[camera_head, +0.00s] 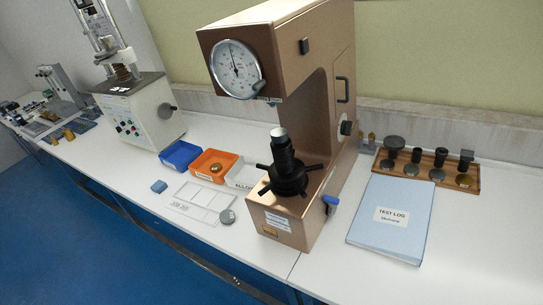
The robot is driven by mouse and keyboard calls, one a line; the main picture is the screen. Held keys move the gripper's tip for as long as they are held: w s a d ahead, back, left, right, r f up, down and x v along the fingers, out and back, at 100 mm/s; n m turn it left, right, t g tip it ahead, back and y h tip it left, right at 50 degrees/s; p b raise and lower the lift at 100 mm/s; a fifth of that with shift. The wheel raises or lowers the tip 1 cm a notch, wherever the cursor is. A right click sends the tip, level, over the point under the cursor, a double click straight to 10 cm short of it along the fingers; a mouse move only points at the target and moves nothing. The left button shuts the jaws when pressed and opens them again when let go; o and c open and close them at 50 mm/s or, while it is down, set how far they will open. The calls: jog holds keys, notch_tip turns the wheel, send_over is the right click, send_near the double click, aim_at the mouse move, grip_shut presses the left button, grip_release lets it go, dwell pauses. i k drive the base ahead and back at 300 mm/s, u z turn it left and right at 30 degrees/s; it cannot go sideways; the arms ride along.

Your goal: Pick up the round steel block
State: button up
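A round grey, metal-looking block (228,216) lies flat on the white bench, by the right end of a flat white divided tray (207,195) and left of the tester's base. It looks like the round steel block. A light round cap or piece (279,131) sits on top of the black screw post of the tester; I cannot tell whether it is loose. My gripper is not in view.
A brown hardness tester (325,130) with a dial stands right of the block. Blue (180,155), orange (202,171) and white (241,176) bins stand behind the tray. A small blue block (159,186) lies left. A blue test log (392,220) and wooden rack (466,188) are right.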

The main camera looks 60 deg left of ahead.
aim_at(226, 216)
jog(key=z, duration=1.85)
jog(key=k, duration=2.5)
jog(key=u, duration=2.05)
jog(key=i, duration=0.8)
jog(key=u, duration=0.1)
